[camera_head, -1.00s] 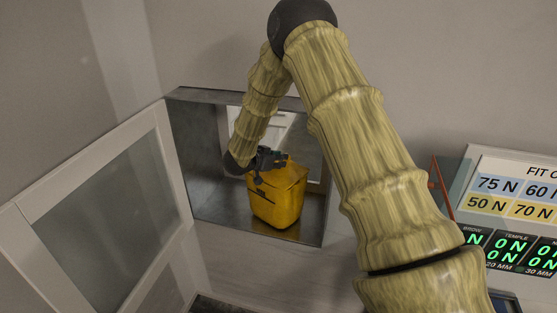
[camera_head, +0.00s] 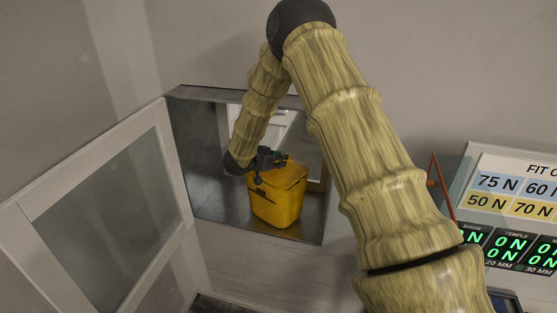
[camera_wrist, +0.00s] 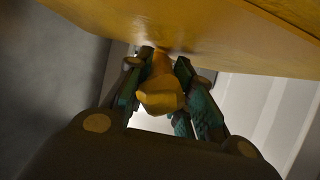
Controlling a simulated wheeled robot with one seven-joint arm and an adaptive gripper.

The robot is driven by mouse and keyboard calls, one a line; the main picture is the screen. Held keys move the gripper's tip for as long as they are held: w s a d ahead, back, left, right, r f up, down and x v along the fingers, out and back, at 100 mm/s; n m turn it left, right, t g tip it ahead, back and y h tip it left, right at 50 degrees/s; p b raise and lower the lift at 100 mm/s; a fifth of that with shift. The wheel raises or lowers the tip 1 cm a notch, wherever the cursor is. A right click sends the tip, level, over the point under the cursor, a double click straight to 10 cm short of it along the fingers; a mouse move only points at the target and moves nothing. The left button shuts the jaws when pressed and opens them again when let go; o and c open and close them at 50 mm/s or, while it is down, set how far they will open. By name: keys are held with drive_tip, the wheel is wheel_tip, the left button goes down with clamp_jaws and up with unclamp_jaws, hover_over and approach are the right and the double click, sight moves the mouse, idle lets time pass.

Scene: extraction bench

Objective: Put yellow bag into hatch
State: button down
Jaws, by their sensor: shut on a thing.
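The yellow bag (camera_head: 277,205) is a boxy shape inside the metal-lined hatch (camera_head: 205,192) in the head view. It is upright and at or just above the hatch floor; I cannot tell if it touches. My gripper (camera_head: 268,160) is at its top, shut on the bag's knotted neck. In the wrist view my gripper (camera_wrist: 165,85) has its two fingers on either side of the yellow knot, and the bag's body (camera_wrist: 190,25) fills the top of the picture. The bag's far side is hidden.
The hatch's framed glass door (camera_head: 105,215) stands open at the left. A bright opening (camera_head: 272,122) shows at the back of the hatch. A panel of force readouts (camera_head: 515,215) is on the wall at the right. My arm crosses the hatch's right edge.

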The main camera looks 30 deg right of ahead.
drive_tip(key=shift+f, duration=0.1)
drive_tip(key=c, duration=1.2)
unclamp_jaws()
drive_tip(key=shift+s, duration=0.1)
drive_tip(key=shift+o, duration=0.2)
drive_tip(key=shift+f, duration=0.15)
